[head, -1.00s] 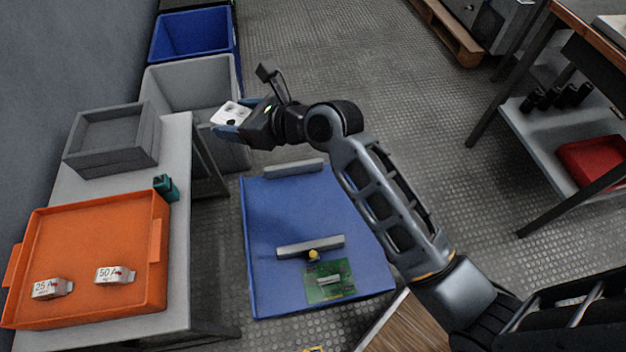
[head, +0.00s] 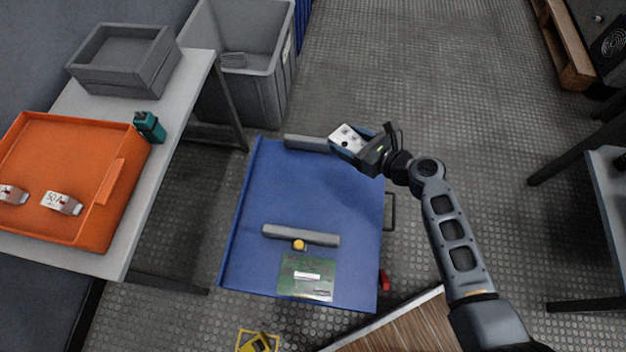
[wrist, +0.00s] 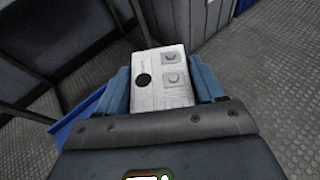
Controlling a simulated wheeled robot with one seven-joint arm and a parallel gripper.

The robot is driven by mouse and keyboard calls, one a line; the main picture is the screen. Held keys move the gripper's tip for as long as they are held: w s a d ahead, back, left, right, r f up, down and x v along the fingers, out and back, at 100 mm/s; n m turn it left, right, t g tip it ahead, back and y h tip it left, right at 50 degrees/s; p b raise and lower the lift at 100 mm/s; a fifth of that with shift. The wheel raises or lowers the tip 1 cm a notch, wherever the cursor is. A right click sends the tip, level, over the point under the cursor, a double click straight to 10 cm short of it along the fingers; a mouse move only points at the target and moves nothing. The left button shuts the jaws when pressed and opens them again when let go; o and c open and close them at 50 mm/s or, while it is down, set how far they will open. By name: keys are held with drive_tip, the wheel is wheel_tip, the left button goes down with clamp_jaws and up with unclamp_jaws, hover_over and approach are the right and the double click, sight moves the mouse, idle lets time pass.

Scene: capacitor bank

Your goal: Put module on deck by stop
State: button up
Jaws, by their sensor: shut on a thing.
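In the wrist view the module (wrist: 160,80) sits between the two blue fingers. On the deck are a grey bar (head: 300,236) with a yellow knob (head: 299,245) across the middle, and another grey bar (head: 305,143) at the far edge, partly hidden by the module. I cannot tell which bar is the stop. A green circuit board (head: 306,277) lies at the near end.
A grey table (head: 190,90) at left bears an orange tray (head: 110,205) with small labelled blocks, a teal item (head: 149,127) and a grey crate (head: 125,60). A grey bin (head: 240,80) stands beyond the deck. Deck between the bars is clear.

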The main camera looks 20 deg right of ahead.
drive_tip(key=s+d+f+m+h+b, duration=0.1)
drive_tip(key=s+d+f+b, duration=0.15)
drive_tip(key=f, duration=0.45)
drive_tip(key=s+d+f+m+h+b, duration=0.1)
drive_tip(key=s+f, duration=0.3)
drive_tip(key=f, duration=0.4)
drive_tip(key=b, duration=0.7)
hover_over(329, 187)
drive_tip(key=shift+t, duration=0.3)
drive_tip(key=f, duration=0.6)
drive_tip(key=shift+s+d+f, duration=0.25)
drive_tip(key=shift+s+f, duration=0.15)
drive_tip(key=shift+w+a+f+b, duration=0.15)
drive_tip(key=shift+w+a+b, duration=0.15)
drive_tip(key=shift+w, duration=0.1)
wheel_tip(329, 187, down, 4)
drive_tip(key=b, duration=0.3)
